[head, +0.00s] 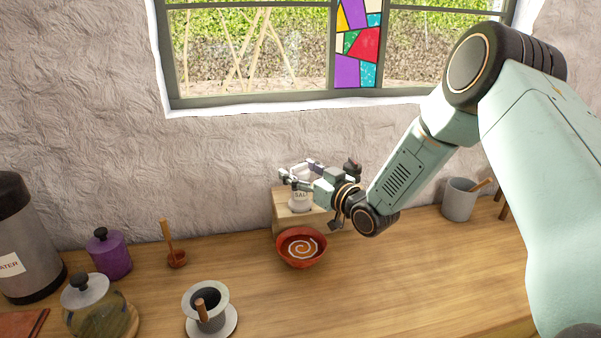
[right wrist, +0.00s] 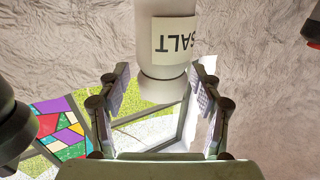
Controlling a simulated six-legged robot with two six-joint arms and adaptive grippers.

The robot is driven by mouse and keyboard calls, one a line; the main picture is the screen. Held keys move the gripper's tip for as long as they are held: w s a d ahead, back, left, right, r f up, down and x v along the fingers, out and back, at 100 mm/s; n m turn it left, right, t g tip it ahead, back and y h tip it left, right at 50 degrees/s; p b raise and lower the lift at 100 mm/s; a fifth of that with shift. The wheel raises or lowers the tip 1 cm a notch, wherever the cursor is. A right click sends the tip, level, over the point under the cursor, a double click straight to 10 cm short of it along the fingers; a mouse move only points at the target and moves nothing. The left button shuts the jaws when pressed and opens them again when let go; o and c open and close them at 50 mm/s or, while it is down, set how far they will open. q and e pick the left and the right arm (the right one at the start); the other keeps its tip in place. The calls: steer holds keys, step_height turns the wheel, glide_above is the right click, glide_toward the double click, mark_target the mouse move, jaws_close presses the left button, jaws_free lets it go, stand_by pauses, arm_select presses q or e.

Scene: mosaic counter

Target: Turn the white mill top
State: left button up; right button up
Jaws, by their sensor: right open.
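The white mill (head: 300,203) carries a SALT label and stands upright on a wooden block at the back of the counter. Its top is mostly hidden behind my right gripper in the head view. My right gripper (head: 299,175) is open at the height of the mill top. In the right wrist view, the mill top (right wrist: 163,90) lies between the two open fingers (right wrist: 162,80), with a gap visible at each side. The mill's label (right wrist: 174,42) appears upside down there. My left gripper is not in view.
The wooden block (head: 281,210) stands near the wall. A red bowl (head: 301,262) with a spiral sits just in front of it. A grey cup (head: 458,205) stands to the right. A purple jar (head: 109,257) and a glass pot (head: 95,312) are left. Counter right of the bowl is clear.

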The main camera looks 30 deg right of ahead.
steer(key=shift+s+r, duration=0.1)
steer(key=shift+s, duration=0.1)
steer(key=shift+c, duration=0.3)
steer(key=shift+w+a, duration=0.1)
steer(key=shift+a, duration=0.05)
steer(key=c, duration=0.3)
steer(key=shift+w, duration=0.15)
steer(key=c, duration=0.6)
steer(key=shift+c, duration=1.1)
steer(key=shift+h, duration=0.3)
